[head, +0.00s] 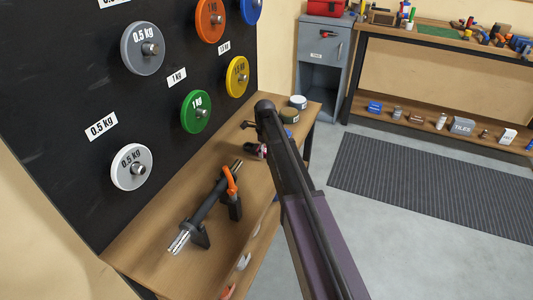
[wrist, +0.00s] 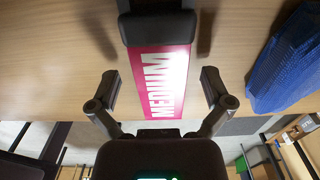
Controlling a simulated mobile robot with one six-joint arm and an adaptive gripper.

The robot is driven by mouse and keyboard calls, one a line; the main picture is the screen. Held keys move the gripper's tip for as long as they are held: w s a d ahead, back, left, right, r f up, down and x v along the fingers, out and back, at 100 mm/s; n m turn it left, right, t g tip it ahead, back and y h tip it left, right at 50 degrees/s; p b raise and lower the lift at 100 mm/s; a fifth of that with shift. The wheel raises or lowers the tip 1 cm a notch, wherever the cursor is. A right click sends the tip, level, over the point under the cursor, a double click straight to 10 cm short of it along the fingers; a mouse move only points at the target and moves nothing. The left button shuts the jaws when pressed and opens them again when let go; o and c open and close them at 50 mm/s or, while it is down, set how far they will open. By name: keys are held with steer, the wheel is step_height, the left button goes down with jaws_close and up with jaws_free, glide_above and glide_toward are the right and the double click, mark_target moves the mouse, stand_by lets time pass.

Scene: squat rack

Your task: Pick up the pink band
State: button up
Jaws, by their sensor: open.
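The pink band (wrist: 168,72), printed with the white word MEDIUM, lies on the wooden bench top in the wrist view. My gripper (wrist: 160,84) is open, with one finger on each side of the band and a gap to each edge. Nothing is held.
A dark bar with an orange clamp (head: 230,180) rests on stands on the bench (head: 150,248), left of my arm. Weight plates hang on the black board (head: 80,70) behind. A blue mesh item (wrist: 285,62) lies right of the band. Round tins (head: 298,102) stand beyond my arm.

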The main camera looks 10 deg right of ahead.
mark_target(265, 150)
steer(key=c, duration=1.3)
steer(key=shift+r, duration=0.1)
step_height(265, 150, up, 4)
steer(key=p, duration=0.4)
steer(key=s, duration=1)
steer(key=s+p, duration=0.1)
steer(key=s, duration=0.5)
steer(key=shift+d+r, duration=0.4)
